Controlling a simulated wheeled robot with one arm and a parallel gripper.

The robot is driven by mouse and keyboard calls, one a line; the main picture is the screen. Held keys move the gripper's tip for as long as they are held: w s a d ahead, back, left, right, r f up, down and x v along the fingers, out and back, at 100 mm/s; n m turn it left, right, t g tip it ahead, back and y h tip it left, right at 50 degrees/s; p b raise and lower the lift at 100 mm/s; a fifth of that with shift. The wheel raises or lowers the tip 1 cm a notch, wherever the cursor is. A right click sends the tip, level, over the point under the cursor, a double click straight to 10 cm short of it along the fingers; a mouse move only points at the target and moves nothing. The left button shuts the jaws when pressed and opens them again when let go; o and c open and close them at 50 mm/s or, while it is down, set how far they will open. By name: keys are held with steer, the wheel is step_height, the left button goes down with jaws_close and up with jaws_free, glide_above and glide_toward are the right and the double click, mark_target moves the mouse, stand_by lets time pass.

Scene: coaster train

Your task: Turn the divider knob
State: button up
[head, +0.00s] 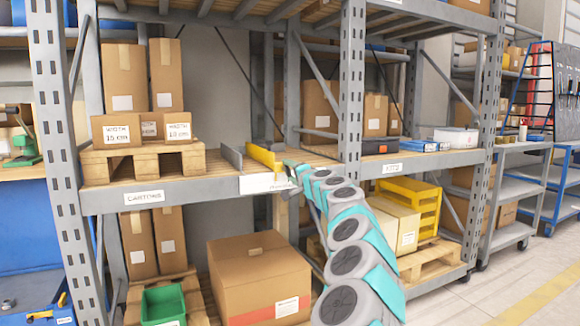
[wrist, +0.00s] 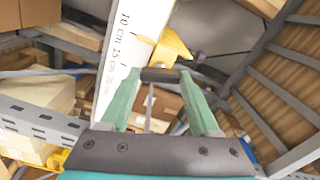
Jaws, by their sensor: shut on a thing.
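In the head view a yellow divider (head: 263,158) stands on the middle shelf, just right of a grey upright plate (head: 231,156). A white scale strip (head: 262,185) is on the shelf's front edge below them. My gripper (head: 292,170) is at the shelf edge, right of the yellow divider. In the wrist view its two green fingers (wrist: 161,80) are shut on a dark bar-shaped knob (wrist: 160,75) between the tips. A yellow part of the divider (wrist: 174,47) shows just beyond the knob, beside the scale strip (wrist: 125,52) marked 10 cm and 15 cm. The knob is hidden in the head view.
Cartons (head: 126,78) stand on a wooden pallet (head: 142,158) left of the dividers. A grey rack post (head: 350,100) rises right of my gripper. A large box (head: 259,275) and a green bin (head: 163,304) are below. The aisle floor at right is clear.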

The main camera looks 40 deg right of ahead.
steer(key=shift+m+p, duration=0.75)
steer(key=shift+m, duration=0.45)
steer(key=o, duration=1.4)
steer(key=shift+c, duration=0.2)
steer(key=shift+v, duration=0.8)
steer(key=v, duration=0.6)
steer(key=shift+b, duration=0.3)
